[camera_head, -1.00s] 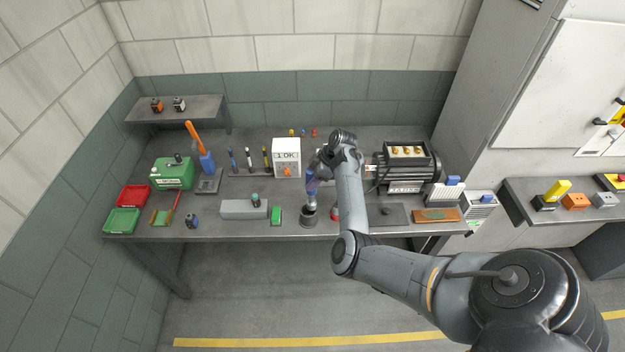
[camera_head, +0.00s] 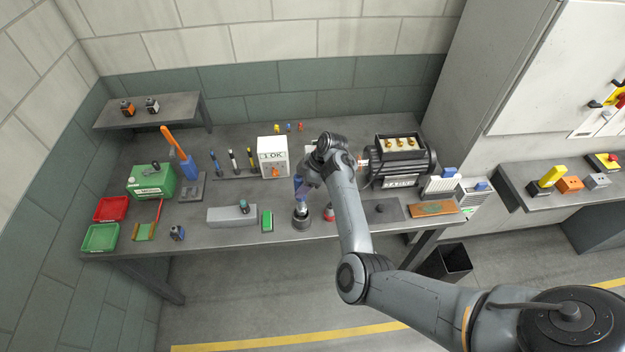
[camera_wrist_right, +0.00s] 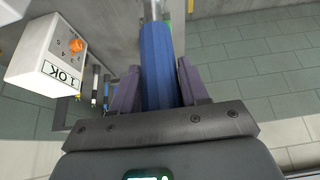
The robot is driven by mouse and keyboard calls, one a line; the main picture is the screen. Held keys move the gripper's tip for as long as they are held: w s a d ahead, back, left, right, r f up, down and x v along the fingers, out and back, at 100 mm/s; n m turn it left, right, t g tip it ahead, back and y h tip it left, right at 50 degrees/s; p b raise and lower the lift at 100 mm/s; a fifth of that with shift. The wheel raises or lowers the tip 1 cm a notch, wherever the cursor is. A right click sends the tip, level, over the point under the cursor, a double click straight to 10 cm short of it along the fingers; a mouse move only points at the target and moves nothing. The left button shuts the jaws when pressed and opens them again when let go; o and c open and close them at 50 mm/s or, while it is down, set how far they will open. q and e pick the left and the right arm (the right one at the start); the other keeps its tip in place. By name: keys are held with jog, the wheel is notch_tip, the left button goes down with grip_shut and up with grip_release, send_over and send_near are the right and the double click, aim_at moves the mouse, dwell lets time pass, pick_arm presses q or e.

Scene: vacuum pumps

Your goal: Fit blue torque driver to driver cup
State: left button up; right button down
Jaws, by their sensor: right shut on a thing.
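The blue torque driver (camera_wrist_right: 158,62) is held between the two purple-grey fingers of my right gripper (camera_wrist_right: 160,90), its blue handle running up the right wrist view. In the head view my right gripper (camera_head: 301,187) points down near the table's front edge, with the driver's silver lower part (camera_head: 302,208) below it. The driver cup (camera_head: 301,222), a dark round holder, stands directly under the driver. The driver looks about upright, with its lower end at the cup's mouth; how deep it sits is unclear. My left gripper is out of view.
A white box marked 1 OK (camera_head: 272,157) stands behind the cup. A red-topped item (camera_head: 328,212) is close on its right, a green block (camera_head: 267,221) and grey block (camera_head: 226,216) on its left. The pump motor (camera_head: 401,160) stands at the back right.

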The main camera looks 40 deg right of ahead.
jog(key=shift+a, duration=0.15)
jog(key=shift+r, duration=0.1)
dwell(0.4)
jog(key=shift+p, duration=0.4)
jog(key=shift+f+b, duration=1.15)
jog(key=shift+f, duration=1.1)
jog(key=shift+f+b, duration=0.6)
jog(key=shift+f, duration=0.9)
jog(key=shift+f, duration=0.25)
